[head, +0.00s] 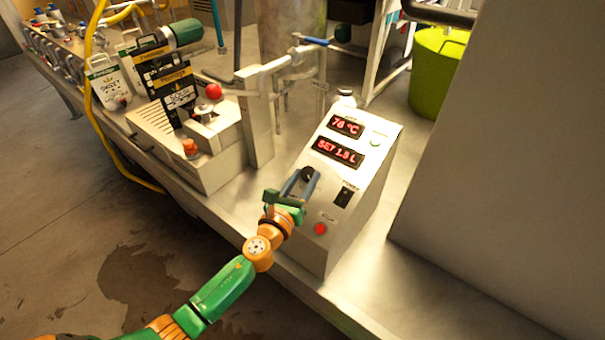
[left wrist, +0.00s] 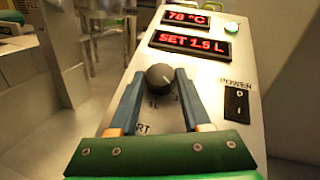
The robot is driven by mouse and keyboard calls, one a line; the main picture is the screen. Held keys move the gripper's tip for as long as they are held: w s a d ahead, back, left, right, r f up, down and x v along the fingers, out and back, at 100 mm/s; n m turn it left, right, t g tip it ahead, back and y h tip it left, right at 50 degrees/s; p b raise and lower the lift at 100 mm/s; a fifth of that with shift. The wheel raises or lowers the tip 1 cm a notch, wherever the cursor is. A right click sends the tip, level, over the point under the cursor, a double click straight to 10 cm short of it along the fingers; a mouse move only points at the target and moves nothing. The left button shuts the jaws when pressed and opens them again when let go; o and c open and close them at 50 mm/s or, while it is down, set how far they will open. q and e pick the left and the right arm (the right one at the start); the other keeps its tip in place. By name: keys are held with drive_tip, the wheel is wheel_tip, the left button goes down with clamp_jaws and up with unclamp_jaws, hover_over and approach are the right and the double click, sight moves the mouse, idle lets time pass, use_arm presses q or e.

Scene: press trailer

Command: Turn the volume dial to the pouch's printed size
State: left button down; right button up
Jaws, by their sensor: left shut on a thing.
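The volume dial (left wrist: 160,77), a small dark round knob with a light pointer mark, is on the sloped white control box (head: 341,215). My left gripper (left wrist: 159,82) has its two blue fingers on either side of the dial and is shut on it. In the head view the left gripper (head: 304,180) covers part of the dial. The box's lower display (left wrist: 190,44) reads "SET 1.5 L". Black pouches with yellow bands (head: 167,75) stand at the filler on the left; their printed size is too small to read. My right gripper is not in view.
The upper display (head: 346,126) reads 78 °C. A black power switch (head: 343,195) and red button (head: 320,229) are close to the gripper. A white pouch (head: 109,86) stands farther left. A yellow hose (head: 91,105) hangs over the bench edge. A grey wall is at right.

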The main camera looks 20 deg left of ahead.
use_arm(q)
drive_tip(key=shift+d+n+y, duration=0.15)
drive_tip(key=shift+n+y, duration=0.95)
drive_tip(key=shift+c, duration=1.8)
unclamp_jaws()
drive_tip(key=s, duration=0.7)
drive_tip(key=shift+s+d+r+p, duration=0.15)
drive_tip(key=shift+r+p, duration=0.05)
drive_tip(key=shift+p, duration=0.1)
